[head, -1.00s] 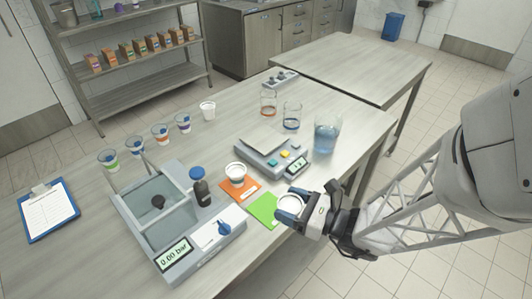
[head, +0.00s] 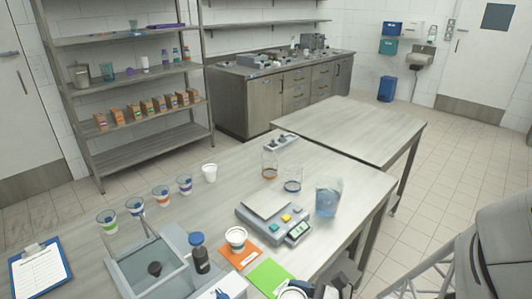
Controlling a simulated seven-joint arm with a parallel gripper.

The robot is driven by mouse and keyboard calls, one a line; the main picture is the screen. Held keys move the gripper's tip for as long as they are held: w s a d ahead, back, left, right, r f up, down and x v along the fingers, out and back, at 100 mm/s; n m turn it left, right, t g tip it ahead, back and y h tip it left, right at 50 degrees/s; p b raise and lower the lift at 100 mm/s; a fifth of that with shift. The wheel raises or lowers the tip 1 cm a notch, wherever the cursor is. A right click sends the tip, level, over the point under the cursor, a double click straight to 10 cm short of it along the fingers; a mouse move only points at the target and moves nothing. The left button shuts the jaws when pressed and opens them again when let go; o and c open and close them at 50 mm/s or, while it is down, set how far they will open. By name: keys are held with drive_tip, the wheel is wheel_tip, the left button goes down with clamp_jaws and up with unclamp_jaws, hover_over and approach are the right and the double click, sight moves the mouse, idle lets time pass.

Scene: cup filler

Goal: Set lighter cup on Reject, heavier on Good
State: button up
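A white cup (head: 236,236) stands upright on the orange card (head: 247,259), beside the scale. The green card (head: 266,279) lies just in front and to the right. A second white cup (head: 291,293) is at the bottom edge, by the green card's right side, partly cut off. My gripper (head: 301,291) is at this second cup, its fingers around it; most of it is out of the picture. Whether this cup touches the card or table is not clear. The card lettering is too small to read.
The scale (head: 270,217) stands behind the cards. A dark bottle with a blue cap (head: 200,258) and the vacuum chamber machine (head: 150,271) are to the left. A water jug (head: 327,198) and two beakers stand behind. Several cups line the left; a clipboard (head: 39,271) lies far left.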

drive_tip(key=w+a, duration=0.1)
drive_tip(key=w, duration=0.3)
drive_tip(key=w+a+f, duration=0.1)
drive_tip(key=w+a, duration=0.1)
drive_tip(key=w, duration=0.3)
drive_tip(key=w+a, duration=0.2)
drive_tip(key=w, duration=0.3)
drive_tip(key=shift+w+a+f, duration=0.1)
drive_tip(key=shift+f, duration=0.1)
drive_tip(key=shift+f, duration=1.75)
drive_tip(key=shift+f, duration=0.15)
drive_tip(key=o, duration=0.9)
drive_tip(key=shift+o, duration=0.2)
drive_tip(key=shift+r, duration=0.2)
drive_tip(key=shift+v, duration=6.05)
drive_tip(key=shift+f, duration=0.1)
